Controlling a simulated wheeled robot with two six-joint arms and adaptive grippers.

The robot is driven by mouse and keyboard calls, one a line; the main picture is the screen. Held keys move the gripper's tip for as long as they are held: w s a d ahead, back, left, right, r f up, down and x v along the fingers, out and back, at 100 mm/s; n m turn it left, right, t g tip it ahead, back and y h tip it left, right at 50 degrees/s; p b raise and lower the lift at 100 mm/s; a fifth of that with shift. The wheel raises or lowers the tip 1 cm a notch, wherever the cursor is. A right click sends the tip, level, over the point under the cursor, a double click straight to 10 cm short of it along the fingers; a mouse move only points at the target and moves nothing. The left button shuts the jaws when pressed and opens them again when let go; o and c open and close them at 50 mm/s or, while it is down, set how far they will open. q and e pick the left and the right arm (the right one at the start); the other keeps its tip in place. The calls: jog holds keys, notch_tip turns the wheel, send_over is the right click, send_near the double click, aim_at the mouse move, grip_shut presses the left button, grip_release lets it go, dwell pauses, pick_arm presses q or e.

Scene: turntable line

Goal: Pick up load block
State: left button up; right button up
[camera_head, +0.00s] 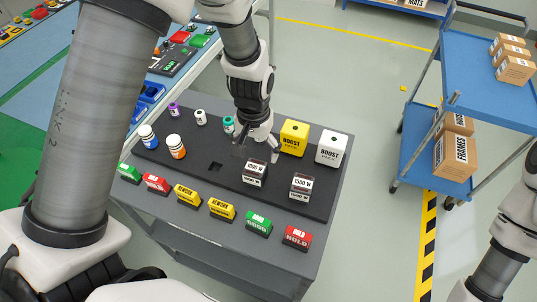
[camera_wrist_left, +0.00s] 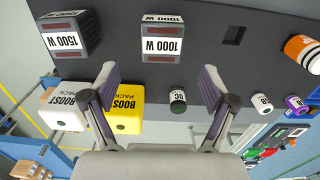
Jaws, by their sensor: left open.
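Two dark load blocks with white labels stand on the dark board: one marked 1000 W (camera_head: 255,173) and one marked 1500 W (camera_head: 301,186). In the left wrist view, the 1000 W block (camera_wrist_left: 162,38) is at the top middle and the 1500 W block (camera_wrist_left: 70,36) at the top left. My left gripper (camera_head: 257,152) is open and empty, just behind the 1000 W block in the head view. In the left wrist view, its spread fingers (camera_wrist_left: 160,82) are apart from both blocks. My right gripper is outside the views.
A yellow boost pack (camera_head: 293,138) and a white one (camera_head: 331,148) stand behind the load blocks. Small capped cylinders stand at the left, including an orange-banded one (camera_head: 176,146). Several coloured label blocks line the front edge. A blue cart (camera_head: 480,100) stands at the right.

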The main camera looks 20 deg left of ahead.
aim_at(255, 168)
pick_arm(q)
jog(key=shift+w+f, duration=0.2)
jog(key=shift+w, duration=0.05)
jog(key=shift+s+f+p, duration=0.75)
jog(key=shift+s+f, duration=0.3)
jog(key=shift+s, duration=0.1)
jog(key=f, duration=0.2)
jog(key=w+f+p, duration=0.1)
jog(key=f, duration=0.1)
jog(key=shift+w+a+f, duration=0.1)
jog(key=shift+w+f, duration=0.05)
jog(key=shift+f, duration=0.1)
jog(key=shift+w+f, duration=0.1)
jog(key=shift+f, duration=0.1)
jog(key=shift+r, duration=0.1)
jog(key=shift+s+r, duration=0.1)
jog(key=shift+s, duration=0.2)
jog(key=c, duration=0.3)
jog(key=shift+s, duration=0.1)
jog(key=c, duration=0.6)
grip_shut()
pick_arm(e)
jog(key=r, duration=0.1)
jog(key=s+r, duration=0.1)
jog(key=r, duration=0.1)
